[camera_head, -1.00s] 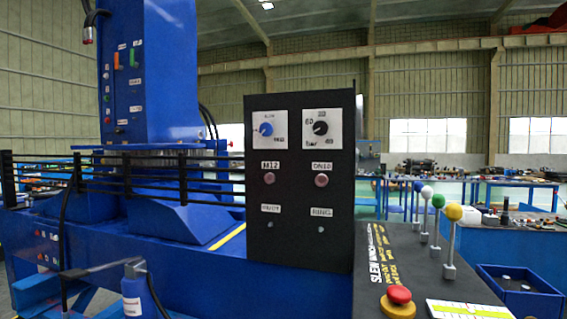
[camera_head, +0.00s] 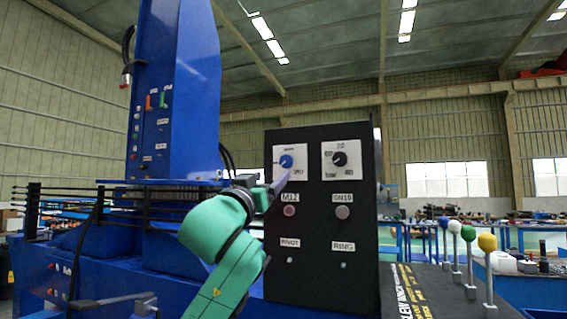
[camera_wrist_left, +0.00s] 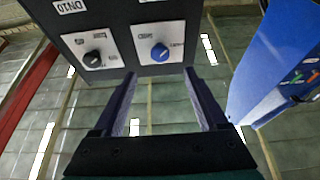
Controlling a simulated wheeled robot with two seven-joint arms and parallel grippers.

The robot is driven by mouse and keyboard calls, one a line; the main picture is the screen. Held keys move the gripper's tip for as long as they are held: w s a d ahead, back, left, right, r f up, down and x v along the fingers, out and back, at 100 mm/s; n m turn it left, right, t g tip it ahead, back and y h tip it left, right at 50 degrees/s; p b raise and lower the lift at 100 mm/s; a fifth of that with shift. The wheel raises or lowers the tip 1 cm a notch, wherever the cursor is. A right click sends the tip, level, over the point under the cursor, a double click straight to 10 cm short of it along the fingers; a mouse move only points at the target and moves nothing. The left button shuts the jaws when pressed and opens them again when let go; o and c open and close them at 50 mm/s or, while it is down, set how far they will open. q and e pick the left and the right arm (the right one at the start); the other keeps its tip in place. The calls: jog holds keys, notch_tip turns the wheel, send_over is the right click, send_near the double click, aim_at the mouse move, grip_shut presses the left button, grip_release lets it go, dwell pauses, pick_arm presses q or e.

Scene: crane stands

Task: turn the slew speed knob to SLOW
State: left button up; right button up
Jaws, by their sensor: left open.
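The blue slew speed knob (camera_head: 286,161) sits on a white dial plate at the upper left of the black control panel (camera_head: 320,268). The lettering on its plate is too small to read surely. My left gripper (camera_head: 281,182) is just below and in front of the knob in the head view. In the left wrist view the left gripper (camera_wrist_left: 160,85) has its fingers apart with nothing between them. My right gripper is not in view.
A black pressure knob (camera_head: 339,159) is right of the blue knob. Two round buttons (camera_head: 289,211) and labels lie below. Several ball-topped levers (camera_head: 487,243) stand at the right. A blue crane column (camera_head: 178,90) rises at the left.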

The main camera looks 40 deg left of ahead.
aim_at(285, 163)
pick_arm(q)
jog(key=p+x, duration=0.1)
jog(key=x, duration=0.2)
jog(key=p+x, duration=0.2)
jog(key=x, duration=0.1)
jog(key=p+x, duration=0.1)
jog(key=x, duration=0.2)
jog(key=shift+w+a+r+p, duration=0.15)
jog(key=shift+r+p, duration=0.15)
jog(key=shift+r, duration=0.05)
jog(key=shift+w+f, duration=0.15)
jog(key=shift+w, duration=0.2)
jog(key=shift+s, duration=0.1)
grip_shut()
